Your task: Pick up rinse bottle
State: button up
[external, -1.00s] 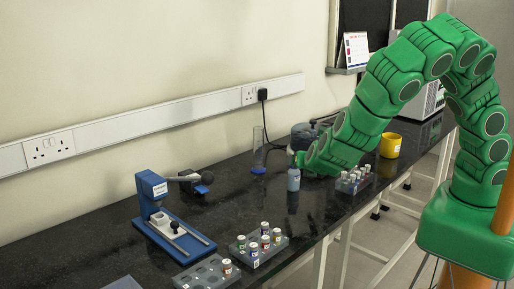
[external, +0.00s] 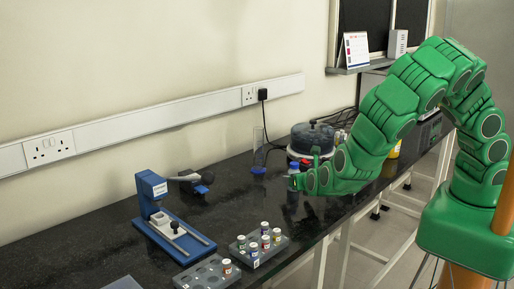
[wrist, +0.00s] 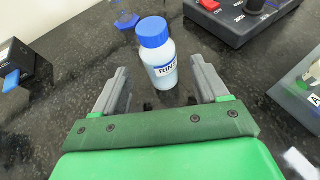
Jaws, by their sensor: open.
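The rinse bottle (wrist: 163,68) is a small pale-blue bottle with a blue cap and a white label, standing upright on the black bench. In the wrist view it stands just ahead of and partly between the fingertips of my gripper (wrist: 161,78), with a gap on each side. In the external view its blue cap (external: 293,168) shows above my gripper (external: 297,182), which hides much of its body. My gripper is open and empty, low over the bench and pointing at the bottle.
A dark round machine (external: 312,138) with a knobbed control panel (wrist: 238,18) stands behind the bottle. A glass cylinder's blue base (wrist: 126,20) is nearby. A grey rack (wrist: 300,85) is to the right in the wrist view. Vial racks (external: 262,248) stand at the front.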

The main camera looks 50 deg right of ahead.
jog(key=shift+x, duration=2.3)
jog(key=shift+f, duration=0.15)
jog(key=c, duration=1.1)
